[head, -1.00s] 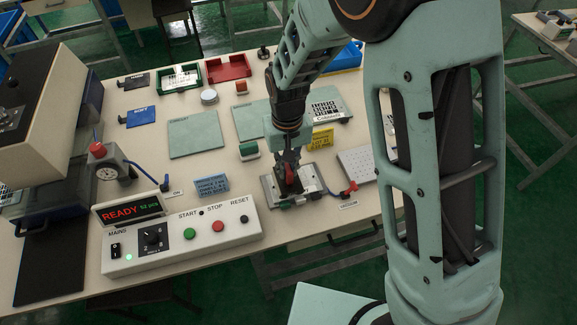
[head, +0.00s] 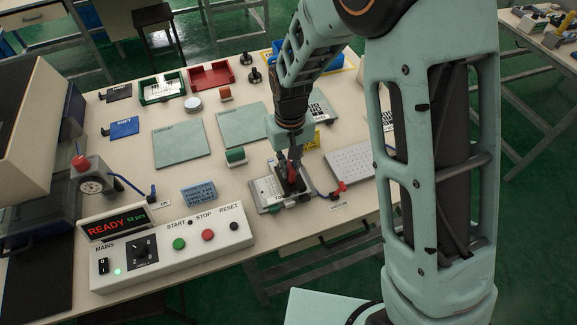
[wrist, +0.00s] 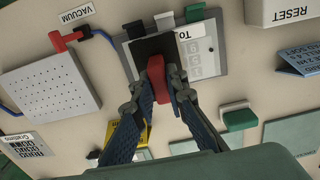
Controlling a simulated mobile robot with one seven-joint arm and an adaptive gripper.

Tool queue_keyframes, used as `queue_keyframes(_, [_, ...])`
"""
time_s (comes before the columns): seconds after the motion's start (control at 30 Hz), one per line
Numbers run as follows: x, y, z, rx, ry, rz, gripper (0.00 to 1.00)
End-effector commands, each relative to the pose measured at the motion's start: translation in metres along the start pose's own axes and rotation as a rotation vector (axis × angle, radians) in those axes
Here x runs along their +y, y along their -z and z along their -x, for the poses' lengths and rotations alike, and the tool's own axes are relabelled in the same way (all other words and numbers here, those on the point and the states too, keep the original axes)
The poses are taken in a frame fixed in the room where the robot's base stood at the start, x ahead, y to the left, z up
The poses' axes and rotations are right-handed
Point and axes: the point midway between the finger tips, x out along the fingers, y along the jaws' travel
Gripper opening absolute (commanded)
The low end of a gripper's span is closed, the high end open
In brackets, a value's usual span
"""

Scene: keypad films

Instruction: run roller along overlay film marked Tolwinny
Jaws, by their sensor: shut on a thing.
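My gripper (wrist: 160,92) is shut on the red handle (wrist: 157,72) of a roller. The roller's black part (wrist: 152,45) is low over the left half of a metal fixture (wrist: 133,62) in the wrist view. I cannot tell whether it touches. A pale keypad film (wrist: 203,62) in the fixture shows digits and a white label beginning "To"; the rest of the label is hidden behind the roller. In the head view my gripper (head: 292,162) is over the right side of the fixture (head: 266,193), and the red handle shows between its fingers.
A perforated white plate (head: 352,162) with a red vacuum valve (head: 339,190) is right of the fixture. A green-and-white block (head: 235,155) stands behind it. A control box (head: 172,246) reading READY is front left. Flat green sheets (head: 181,148) and red and green trays lie farther back.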

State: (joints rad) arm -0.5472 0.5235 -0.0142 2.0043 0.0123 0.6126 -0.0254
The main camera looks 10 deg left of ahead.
Motion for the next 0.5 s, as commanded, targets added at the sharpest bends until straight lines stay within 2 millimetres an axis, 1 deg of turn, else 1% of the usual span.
queue_keyframes(0.07, [0.0,0.0,0.002,0.001,0.0,0.0,0.0])
queue_keyframes(0.17, [0.0,0.001,0.01,0.002,0.0,0.0,0.0])
queue_keyframes(0.5, [0.0,0.001,0.045,0.001,0.0,0.0,0.0])
